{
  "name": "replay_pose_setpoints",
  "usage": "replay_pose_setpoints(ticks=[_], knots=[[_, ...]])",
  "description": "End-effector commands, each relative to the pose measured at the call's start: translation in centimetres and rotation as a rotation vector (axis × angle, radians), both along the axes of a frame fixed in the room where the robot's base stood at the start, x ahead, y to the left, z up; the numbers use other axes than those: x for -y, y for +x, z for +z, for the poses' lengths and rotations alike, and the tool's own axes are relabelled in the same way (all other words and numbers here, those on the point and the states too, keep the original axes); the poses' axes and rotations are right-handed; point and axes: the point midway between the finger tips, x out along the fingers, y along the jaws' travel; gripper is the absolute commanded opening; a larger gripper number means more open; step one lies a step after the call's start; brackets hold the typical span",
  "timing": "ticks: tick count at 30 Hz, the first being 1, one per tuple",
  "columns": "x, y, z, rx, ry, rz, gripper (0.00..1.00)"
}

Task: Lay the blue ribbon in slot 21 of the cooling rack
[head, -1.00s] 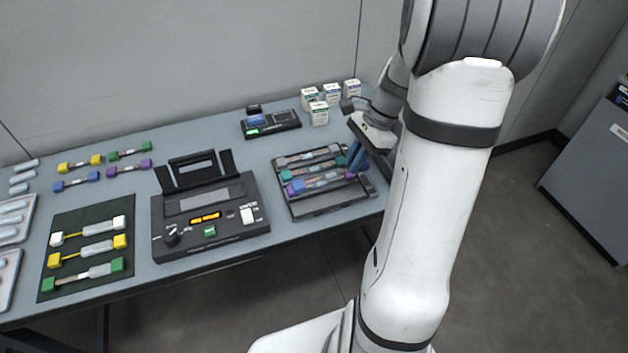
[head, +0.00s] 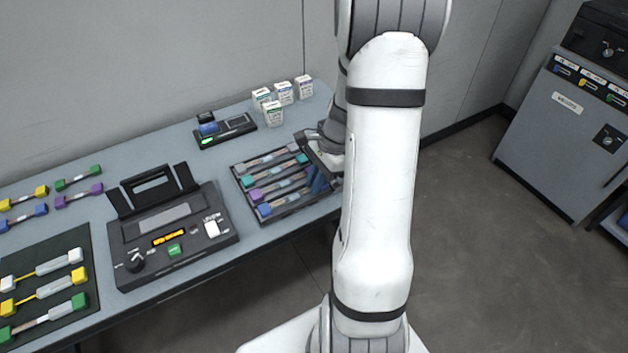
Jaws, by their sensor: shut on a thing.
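The cooling rack (head: 291,213) is a dark tray on the bench. Several ribbons lie across it, with grey, teal and purple ends. The blue ribbon (head: 264,210) lies along the rack's front-most occupied row, its left blue end showing. My gripper (head: 317,182) has blue fingers and is low over the rack's right side, shut on the blue ribbon towards its right end. The fingers and my arm hide that end. I cannot read slot numbers or tell whether the ribbon is fully seated.
The splicer (head: 170,232) stands left of the rack. A small black device (head: 224,131) and white boxes (head: 275,114) stand behind. A dark mat (head: 85,300) with several ribbons lies at left. A grey cabinet (head: 555,140) stands across open floor at right.

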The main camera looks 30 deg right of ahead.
Motion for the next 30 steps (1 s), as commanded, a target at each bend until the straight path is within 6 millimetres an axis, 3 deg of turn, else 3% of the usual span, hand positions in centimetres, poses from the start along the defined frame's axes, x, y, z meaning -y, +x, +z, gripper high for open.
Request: replay_pose_setpoints(ticks=[5, 6, 13, 19, 23, 30], knots=[[0.0, 0.0, -0.3, -0.001, 0.000, 0.001, 0.00], [0.0, 0.0, -0.2, -0.001, 0.000, 0.001, 0.12], [0.0, 0.0, -0.1, -0.001, 0.000, 0.001, 0.31], [0.0, 0.0, 0.3, 0.001, 0.000, 0.002, 0.32], [0.7, 0.1, 2.0, 0.004, -0.002, 0.002, 0.32], [2.7, 0.2, 6.8, 0.005, -0.003, 0.000, 0.32]])
